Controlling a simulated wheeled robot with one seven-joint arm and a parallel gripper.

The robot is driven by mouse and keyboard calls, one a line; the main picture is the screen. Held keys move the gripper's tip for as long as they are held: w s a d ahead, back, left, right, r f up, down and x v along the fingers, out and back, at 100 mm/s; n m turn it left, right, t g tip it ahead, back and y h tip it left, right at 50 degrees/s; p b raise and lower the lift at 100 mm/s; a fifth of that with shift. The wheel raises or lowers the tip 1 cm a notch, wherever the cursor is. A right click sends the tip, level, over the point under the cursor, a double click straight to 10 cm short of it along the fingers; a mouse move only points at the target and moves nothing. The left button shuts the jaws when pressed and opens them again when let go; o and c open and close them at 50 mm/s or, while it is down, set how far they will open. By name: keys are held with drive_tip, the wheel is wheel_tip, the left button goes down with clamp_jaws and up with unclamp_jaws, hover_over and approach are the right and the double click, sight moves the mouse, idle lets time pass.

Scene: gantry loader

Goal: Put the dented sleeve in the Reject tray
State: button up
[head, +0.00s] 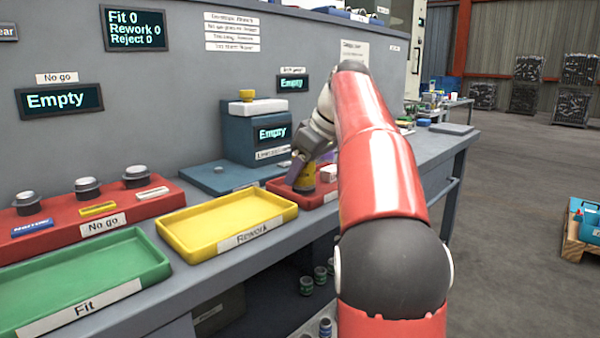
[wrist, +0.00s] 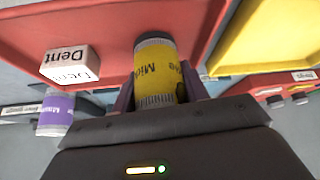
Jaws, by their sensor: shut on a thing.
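My gripper (head: 303,166) is shut on a yellow sleeve (head: 304,178) with dark ends. In the wrist view the sleeve (wrist: 157,78) sits between the jaws, with dark lettering and grey bands; I cannot make out a dent. The sleeve is over a red tray (head: 297,199), which fills the upper left of the wrist view (wrist: 105,18). I cannot tell whether the sleeve touches its floor. The tray's front label is mostly hidden by my arm in the head view. A white block marked "Dent" (wrist: 67,62) is in or beside this tray.
The yellow Rework tray (head: 225,222) is left of the red one, with the green Fit tray (head: 85,275) and red No go rack (head: 110,215) further left. A purple sleeve (wrist: 55,113) shows in the wrist view. A blue gauge box (head: 250,135) stands behind.

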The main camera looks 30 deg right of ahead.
drive_tip(key=o, duration=1.2)
drive_tip(key=shift+f, duration=0.1)
drive_tip(key=shift+o, duration=0.2)
drive_tip(key=shift+r, duration=0.25)
drive_tip(key=p+v, duration=0.4)
drive_tip(key=v, duration=0.7)
drive_tip(key=shift+s+d+r, duration=0.15)
drive_tip(key=shift+d+r, duration=0.1)
drive_tip(key=shift+r, duration=0.1)
